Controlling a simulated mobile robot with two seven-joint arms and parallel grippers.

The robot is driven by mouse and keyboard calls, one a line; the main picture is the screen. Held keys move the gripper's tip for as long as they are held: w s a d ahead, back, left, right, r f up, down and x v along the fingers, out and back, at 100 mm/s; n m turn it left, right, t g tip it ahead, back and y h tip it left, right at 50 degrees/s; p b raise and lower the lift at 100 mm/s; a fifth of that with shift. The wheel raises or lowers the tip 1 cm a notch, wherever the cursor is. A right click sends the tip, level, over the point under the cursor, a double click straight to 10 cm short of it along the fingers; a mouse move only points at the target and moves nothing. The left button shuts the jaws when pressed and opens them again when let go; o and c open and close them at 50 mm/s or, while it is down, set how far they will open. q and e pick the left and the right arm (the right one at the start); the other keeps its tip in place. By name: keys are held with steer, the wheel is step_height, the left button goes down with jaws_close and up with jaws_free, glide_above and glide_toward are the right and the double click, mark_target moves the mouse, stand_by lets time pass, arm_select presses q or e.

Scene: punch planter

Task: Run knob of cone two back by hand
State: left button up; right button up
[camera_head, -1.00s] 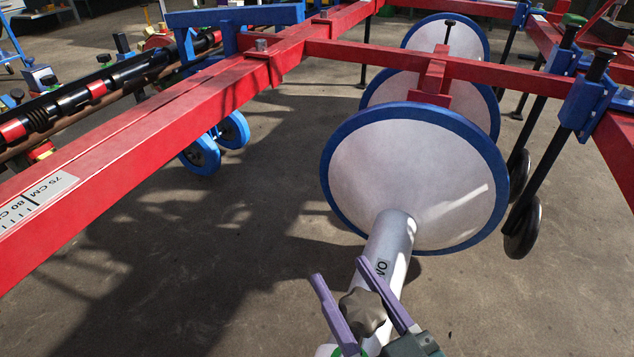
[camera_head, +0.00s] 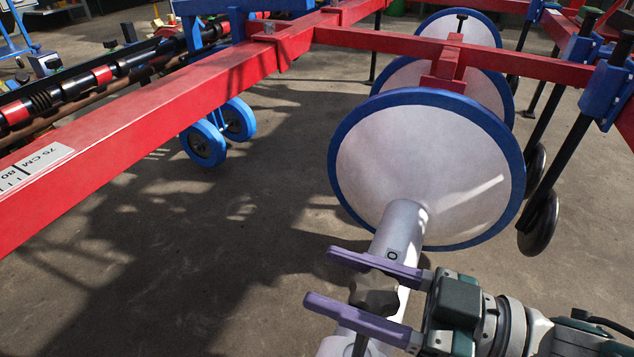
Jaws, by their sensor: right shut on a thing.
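A dark lobed knob (camera_head: 374,303) sits on the side of a grey-white tube (camera_head: 401,228) at the lower right of the head view. The tube runs up to a large white disc (camera_head: 425,165) with a blue rim. My right gripper (camera_head: 338,277) comes in from the lower right. Its two purple fingers lie on either side of the knob, shut on it, and partly cover the tube. My left gripper is not in view.
A red frame beam (camera_head: 150,130) crosses the left and top. Blue wheels (camera_head: 207,143) stand under it. Black-wheeled legs (camera_head: 540,220) stand right of the disc. The concrete floor (camera_head: 200,270) at lower left is clear.

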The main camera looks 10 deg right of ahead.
steer(key=shift+s+n+g+y+b, duration=0.15)
steer(key=shift+n+g+y+b, duration=0.5)
steer(key=shift+g, duration=0.35)
steer(key=shift+a, duration=0.1)
steer(key=o, duration=1.4)
steer(key=shift+c, duration=0.2)
steer(key=shift+s, duration=0.1)
steer(key=v, duration=0.7)
steer(key=shift+d, duration=0.25)
steer(key=shift+r+p, duration=0.1)
steer(key=shift+p, duration=0.2)
